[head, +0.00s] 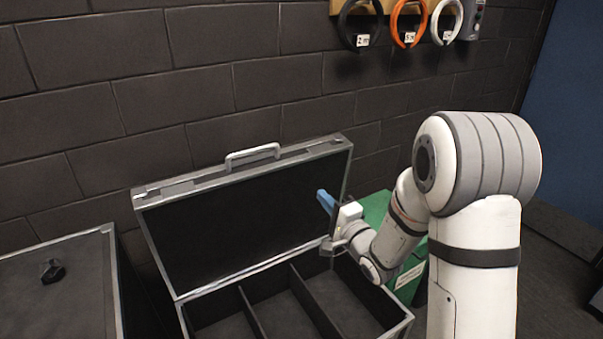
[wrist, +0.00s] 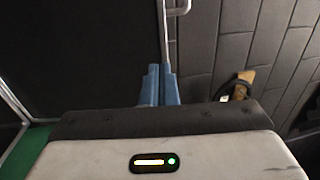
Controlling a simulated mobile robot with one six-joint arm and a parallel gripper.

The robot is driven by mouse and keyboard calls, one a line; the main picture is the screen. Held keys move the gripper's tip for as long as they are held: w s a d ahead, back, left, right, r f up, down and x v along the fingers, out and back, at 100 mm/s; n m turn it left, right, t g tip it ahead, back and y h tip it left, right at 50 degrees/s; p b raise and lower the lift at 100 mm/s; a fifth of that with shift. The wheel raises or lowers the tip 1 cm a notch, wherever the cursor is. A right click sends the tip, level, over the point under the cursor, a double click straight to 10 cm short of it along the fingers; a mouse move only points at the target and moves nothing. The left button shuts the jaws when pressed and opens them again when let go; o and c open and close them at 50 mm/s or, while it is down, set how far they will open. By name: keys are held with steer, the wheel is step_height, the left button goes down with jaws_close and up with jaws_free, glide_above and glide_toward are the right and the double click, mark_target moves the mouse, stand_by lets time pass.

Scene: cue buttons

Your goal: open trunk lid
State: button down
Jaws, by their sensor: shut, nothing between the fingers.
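The trunk lid (head: 245,215) stands raised at the back of the trunk, its dark inner face showing and its light handle (head: 252,153) on the upper edge. The open trunk body (head: 395,325) below it shows several empty dark compartments. My gripper (head: 326,201) has blue fingers and is in front of the lid's right part, near its right edge. In the wrist view the fingers (wrist: 160,84) are together with nothing between them, close to the lid's metal edge (wrist: 165,40). I cannot tell whether they touch it.
A dark case (head: 60,290) with a small black knob (head: 52,271) stands at left. A green box (head: 375,212) is behind my arm at right. Coiled cables (head: 408,22) hang on a rack on the dark brick wall. Open floor lies at far right.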

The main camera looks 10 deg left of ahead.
mark_target(295, 165)
steer(key=p+x, duration=0.2)
steer(key=x, duration=1)
